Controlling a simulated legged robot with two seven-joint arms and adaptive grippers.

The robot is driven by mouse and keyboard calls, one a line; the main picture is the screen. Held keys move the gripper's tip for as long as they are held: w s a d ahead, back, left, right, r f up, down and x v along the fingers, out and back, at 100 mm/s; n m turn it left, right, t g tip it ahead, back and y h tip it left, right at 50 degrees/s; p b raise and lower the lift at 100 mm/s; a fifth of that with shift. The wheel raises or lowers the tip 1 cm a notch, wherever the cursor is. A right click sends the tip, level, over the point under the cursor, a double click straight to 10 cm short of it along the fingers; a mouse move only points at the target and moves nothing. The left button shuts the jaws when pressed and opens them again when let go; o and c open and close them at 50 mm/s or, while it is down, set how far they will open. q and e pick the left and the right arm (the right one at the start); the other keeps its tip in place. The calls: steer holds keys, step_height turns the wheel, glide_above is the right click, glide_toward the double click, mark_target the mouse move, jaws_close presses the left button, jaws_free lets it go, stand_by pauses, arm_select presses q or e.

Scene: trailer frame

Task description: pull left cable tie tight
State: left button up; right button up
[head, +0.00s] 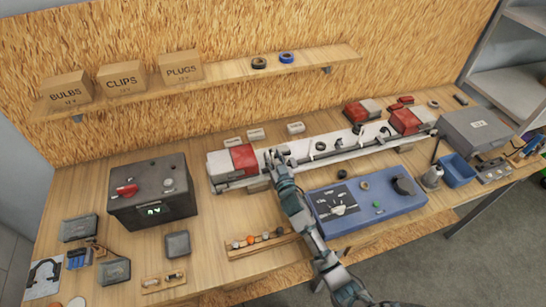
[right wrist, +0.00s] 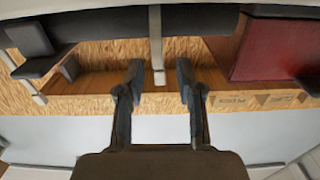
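The trailer frame's white beam (head: 335,147) lies across the workbench, with a red lamp (head: 243,157) at its left end. My right gripper (head: 277,155) is at the beam, just right of that lamp. In the right wrist view my right gripper (right wrist: 159,68) is open. A pale upright strip, which looks like the left cable tie (right wrist: 156,45), stands between its fingers with gaps on both sides. A thick dark cable (right wrist: 190,20) runs across the top behind the strip. The tie is too small to make out in the head view. My left gripper is not in view.
A blue panel box (head: 367,205) stands in front of the beam, right of my right arm. A dark tester box (head: 152,193) stands at left. A tray of small parts (head: 262,244) lies near the front. A shelf (head: 215,80) with cardboard boxes is behind.

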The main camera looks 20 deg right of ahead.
mark_target(274, 166)
steer(key=shift+d, duration=0.15)
steer(key=shift+s, duration=0.1)
steer(key=shift+c, duration=1)
jaws_close()
steer(key=shift+r, duration=0.1)
steer(key=shift+a, duration=0.2)
step_height(274, 166, up, 3)
steer(key=p, duration=0.2)
steer(key=shift+d+p, duration=0.1)
steer(key=shift+p, duration=0.3)
steer(key=shift+o, duration=1)
jaws_free()
steer(key=shift+f, duration=0.2)
